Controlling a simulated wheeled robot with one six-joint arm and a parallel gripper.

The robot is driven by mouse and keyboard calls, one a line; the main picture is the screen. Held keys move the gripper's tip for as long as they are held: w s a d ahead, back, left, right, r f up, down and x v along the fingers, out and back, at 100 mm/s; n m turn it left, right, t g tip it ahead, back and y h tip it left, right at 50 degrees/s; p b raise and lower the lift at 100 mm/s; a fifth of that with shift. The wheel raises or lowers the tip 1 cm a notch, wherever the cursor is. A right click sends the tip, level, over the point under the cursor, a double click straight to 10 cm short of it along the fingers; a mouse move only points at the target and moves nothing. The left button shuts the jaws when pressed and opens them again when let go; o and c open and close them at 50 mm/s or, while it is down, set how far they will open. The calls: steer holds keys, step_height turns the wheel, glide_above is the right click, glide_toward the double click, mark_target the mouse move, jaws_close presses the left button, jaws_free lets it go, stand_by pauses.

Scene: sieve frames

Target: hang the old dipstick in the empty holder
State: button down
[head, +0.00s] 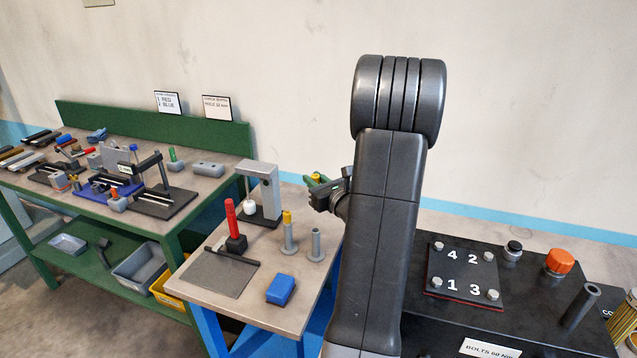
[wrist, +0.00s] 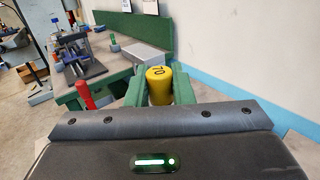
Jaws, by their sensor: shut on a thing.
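My gripper (head: 322,188) is raised above the back right of the small table. Its green fingers are shut on a yellow cylindrical handle (wrist: 159,86) with dark lettering, only partly readable, which I take for the old dipstick. The handle also shows small in the head view (head: 317,177). Its lower part is hidden in both views. On the small table stand two grey upright holders. One holder (head: 290,238) has a yellow top piece (head: 287,216) in it. The other holder (head: 316,243), to its right, is empty.
The small table (head: 255,305) also carries a red-handled tool (head: 231,218) in a black block, a blue block (head: 280,289), a dark rod on a grey plate and a grey stand (head: 264,190). A cluttered green workbench (head: 205,165) is left; a black machine top (head: 450,325) is right.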

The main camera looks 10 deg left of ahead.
steer(key=shift+f+b, duration=1.35)
steer(key=shift+f, duration=1.05)
step_height(320, 180, down, 9)
steer(key=b, duration=0.9)
steer(key=shift+f, duration=0.2)
steer(key=c, duration=1.2)
jaws_free()
steer(key=shift+r, duration=0.1)
step_height(320, 180, up, 10)
steer(key=shift+f+p, duration=0.1)
steer(key=shift+p, duration=0.25)
